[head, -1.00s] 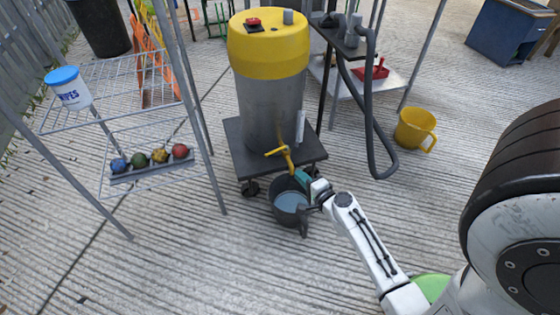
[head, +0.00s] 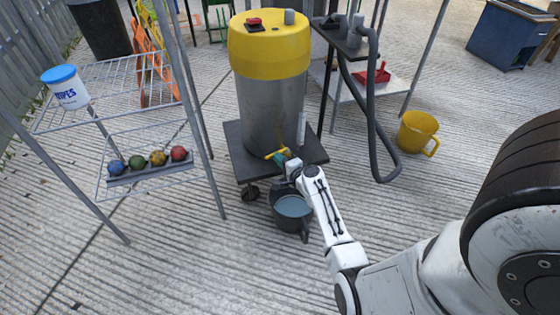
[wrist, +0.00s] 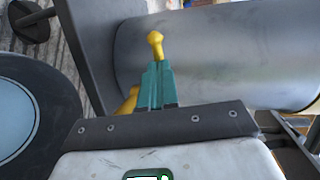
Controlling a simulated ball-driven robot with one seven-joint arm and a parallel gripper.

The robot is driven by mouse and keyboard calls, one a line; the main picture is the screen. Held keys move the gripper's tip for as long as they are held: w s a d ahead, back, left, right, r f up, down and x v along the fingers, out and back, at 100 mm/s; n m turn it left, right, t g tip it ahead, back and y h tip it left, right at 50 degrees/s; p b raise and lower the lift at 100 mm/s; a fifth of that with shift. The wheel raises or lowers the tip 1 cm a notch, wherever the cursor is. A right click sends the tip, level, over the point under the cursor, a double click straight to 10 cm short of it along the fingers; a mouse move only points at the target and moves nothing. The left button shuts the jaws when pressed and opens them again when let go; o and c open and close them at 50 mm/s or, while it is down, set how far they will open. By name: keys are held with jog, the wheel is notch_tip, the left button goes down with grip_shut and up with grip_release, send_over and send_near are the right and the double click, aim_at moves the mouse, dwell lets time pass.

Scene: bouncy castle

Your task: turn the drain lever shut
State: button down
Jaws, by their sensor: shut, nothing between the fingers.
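The yellow drain lever (head: 273,155) sits low on the front of the silver drum (head: 268,110) with the yellow lid. Its knobbed end (wrist: 155,40) shows just beyond my fingertips in the wrist view. Another yellow part (wrist: 128,103) shows left of the fingers. My gripper (head: 286,160) is at the lever, with its teal fingers (wrist: 158,72) shut and empty. The fingertips overlap the lever in the picture; whether they touch it I cannot tell. My gripper and wrist hide part of the lever and tap.
A dark bucket of water (head: 291,210) stands below the tap. The drum rests on a dark wheeled platform (head: 240,160). A grey hose (head: 372,120) hangs at the right, near a yellow bucket (head: 417,132). A wire rack (head: 115,125) stands left.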

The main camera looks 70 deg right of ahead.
dwell(0.3)
jog(key=shift+w+d+b, duration=0.15)
jog(key=shift+w+b, duration=0.5)
jog(key=shift+w, duration=0.35)
